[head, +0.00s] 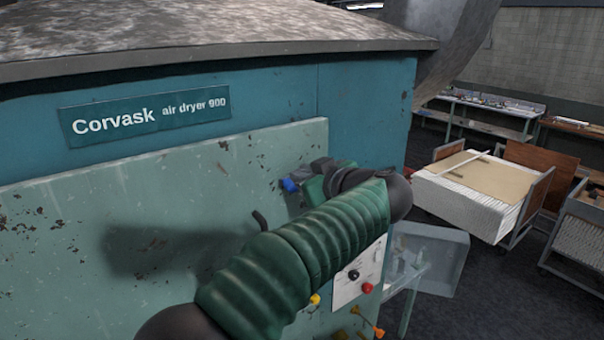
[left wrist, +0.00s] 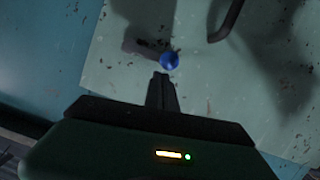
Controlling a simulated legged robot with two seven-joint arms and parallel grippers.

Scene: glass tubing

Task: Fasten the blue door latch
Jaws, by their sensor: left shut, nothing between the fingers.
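The blue latch (head: 290,185) is a small round knob on the pale green door (head: 150,190) of the air dryer, near the door's right edge. In the left wrist view the blue latch (left wrist: 169,60) sits just beyond my fingertips, with a dark grey bar or shadow running left from it; I cannot tell which. My left gripper (head: 304,176) is shut and empty, close beside the knob. In the left wrist view its fingers (left wrist: 161,80) point at the knob; whether they touch it is unclear. My forearm hides part of the door. My right gripper is not in view.
A dark bent handle (head: 259,218) sticks out of the door left of my forearm. A white control panel (head: 345,292) with coloured knobs is below my wrist. A clear box (head: 440,255) and a loaded cart (head: 470,205) stand to the right.

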